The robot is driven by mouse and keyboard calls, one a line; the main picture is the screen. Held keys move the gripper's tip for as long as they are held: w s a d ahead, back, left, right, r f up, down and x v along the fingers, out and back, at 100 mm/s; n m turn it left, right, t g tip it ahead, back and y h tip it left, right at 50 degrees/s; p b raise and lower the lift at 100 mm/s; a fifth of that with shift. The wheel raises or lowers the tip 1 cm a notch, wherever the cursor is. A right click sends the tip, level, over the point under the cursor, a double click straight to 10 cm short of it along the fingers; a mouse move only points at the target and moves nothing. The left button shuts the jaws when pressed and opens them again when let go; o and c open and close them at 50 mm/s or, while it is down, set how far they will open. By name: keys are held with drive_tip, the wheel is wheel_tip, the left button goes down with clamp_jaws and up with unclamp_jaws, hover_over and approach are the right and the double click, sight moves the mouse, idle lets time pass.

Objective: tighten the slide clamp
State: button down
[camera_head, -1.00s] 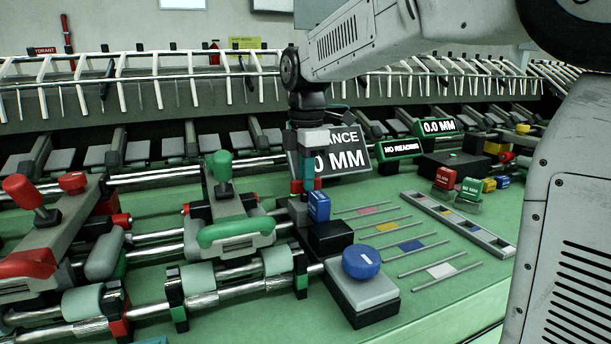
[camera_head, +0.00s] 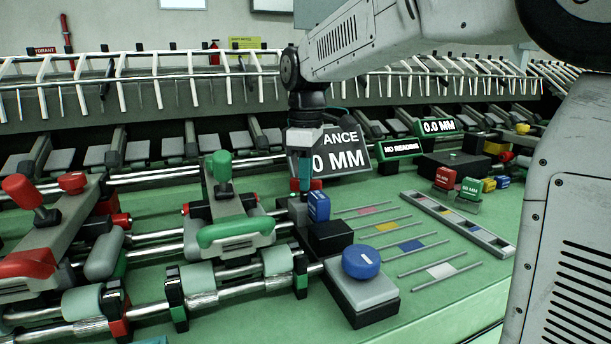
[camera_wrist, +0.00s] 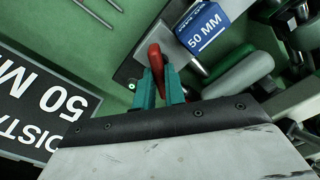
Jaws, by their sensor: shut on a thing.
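My gripper (camera_head: 301,186) is low over the rail, just behind a blue block (camera_head: 319,206). In the wrist view its teal fingers (camera_wrist: 160,84) are shut on a red lever (camera_wrist: 155,62), which appears to be the slide clamp's handle. The lever's lower end and the clamp body are largely hidden by my fingers and wrist. The blue block, marked 50 MM (camera_wrist: 207,24), sits beside the lever, apart from my fingers. The distance display (camera_head: 345,152) stands behind my gripper, partly covered by it; in the wrist view it reads 50 MM (camera_wrist: 42,103).
A grey carriage with a green handle (camera_head: 235,232) is left of my gripper. A blue knob (camera_head: 361,261) on a grey block stands in front. Red, green, yellow and blue blocks (camera_head: 445,178) are at the right. One small display reads NO READING (camera_head: 400,150), another 0.0 MM (camera_head: 439,127).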

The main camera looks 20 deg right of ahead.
drive_tip(key=m, duration=0.5)
drive_tip(key=shift+m, duration=0.3)
drive_tip(key=m, duration=0.5)
idle(0.4)
drive_tip(key=c, duration=1.5)
unclamp_jaws()
drive_tip(key=shift+o, duration=0.2)
wheel_tip(320, 180, up, 8)
drive_tip(key=shift+f, duration=0.1)
